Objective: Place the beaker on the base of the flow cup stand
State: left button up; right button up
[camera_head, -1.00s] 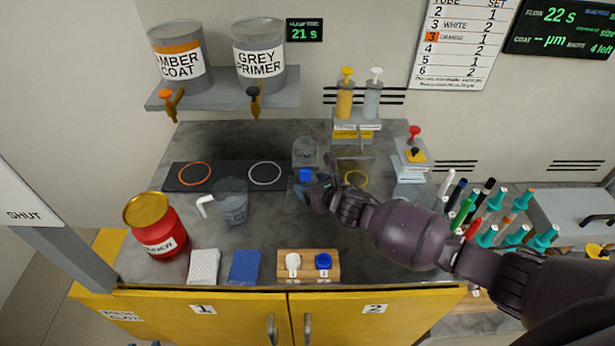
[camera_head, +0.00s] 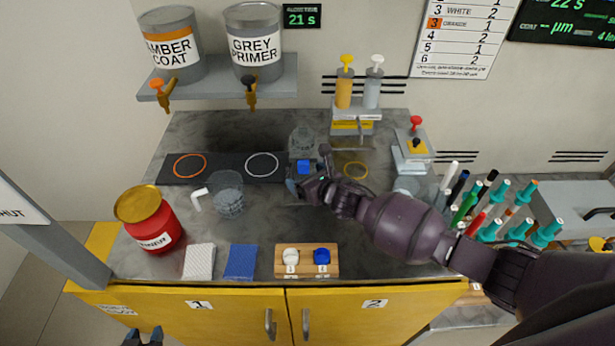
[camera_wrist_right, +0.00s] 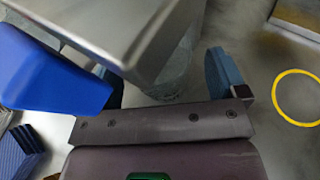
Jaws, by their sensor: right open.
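The flow cup stand appears to be the grey plate with a blue part (camera_head: 303,167) at the table's middle. In the right wrist view its grey metal plate (camera_wrist_right: 115,25) is close above, with the blue part (camera_wrist_right: 45,75) at left. A clear glass vessel, apparently the beaker (camera_wrist_right: 172,82), shows partly under the plate, between my right fingers. The plate hides its top, and I cannot tell whether it touches the base. My right gripper (camera_head: 305,188) is open at the stand; its fingers (camera_wrist_right: 170,80) are apart. My left gripper (camera_head: 143,338) is open and empty at the lower left edge.
A yellow ring (camera_head: 356,170) lies right. A red tin (camera_head: 145,220), sponges (camera_head: 240,262) and a wooden block (camera_head: 307,274) are nearer the front.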

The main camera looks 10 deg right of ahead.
jog(key=shift+r, duration=0.25)
jog(key=shift+s+d+r, duration=0.1)
jog(key=shift+s+d, duration=0.1)
jog(key=shift+s, duration=0.15)
jog(key=p+v, duration=0.1)
jog(key=v, duration=1)
jog(key=shift+p, duration=0.3)
jog(key=shift+s, duration=0.1)
